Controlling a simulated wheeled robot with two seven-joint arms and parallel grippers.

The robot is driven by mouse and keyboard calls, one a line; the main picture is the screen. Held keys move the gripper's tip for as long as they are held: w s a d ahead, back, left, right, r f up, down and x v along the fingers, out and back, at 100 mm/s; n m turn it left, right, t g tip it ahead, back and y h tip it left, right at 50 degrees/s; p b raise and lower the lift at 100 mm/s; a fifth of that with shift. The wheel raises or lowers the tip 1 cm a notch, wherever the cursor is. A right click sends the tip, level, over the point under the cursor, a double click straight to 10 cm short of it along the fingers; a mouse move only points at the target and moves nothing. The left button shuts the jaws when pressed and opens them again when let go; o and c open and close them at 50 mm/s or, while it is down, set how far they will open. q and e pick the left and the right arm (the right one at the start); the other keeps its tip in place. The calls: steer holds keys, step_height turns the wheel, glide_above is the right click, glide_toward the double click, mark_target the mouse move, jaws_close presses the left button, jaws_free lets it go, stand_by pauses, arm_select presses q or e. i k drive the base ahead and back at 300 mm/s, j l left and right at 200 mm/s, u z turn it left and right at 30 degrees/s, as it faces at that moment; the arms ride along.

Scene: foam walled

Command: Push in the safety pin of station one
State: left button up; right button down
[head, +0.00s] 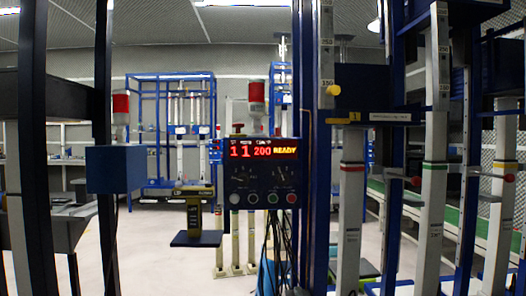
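A blue station frame stands right of centre, with a small yellow label (355,117) that seems to read 1. A round yellow knob (333,90) sticks out beside the grey scaled column (326,50), just above that label. I cannot tell for sure whether this knob is the safety pin, or how deep it sits. A control panel (262,177) left of the frame shows red digits, 200 and a yellow READY, above several round buttons. Neither of my grippers shows in the head view.
Grey columns with coloured bands, such as one with a red band (352,167) and one with a green band (433,167), stand at the right. A blue box (114,169) and dark posts are at the left. Black cables (275,245) hang below the panel. Pale floor (150,255) is open at left centre.

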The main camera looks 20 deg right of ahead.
mark_target(416, 181)
steer(key=z, duration=0.4)
steer(key=l+z, duration=0.15)
steer(key=z, duration=0.6)
steer(key=l+z, duration=0.1)
steer(key=z, duration=0.3)
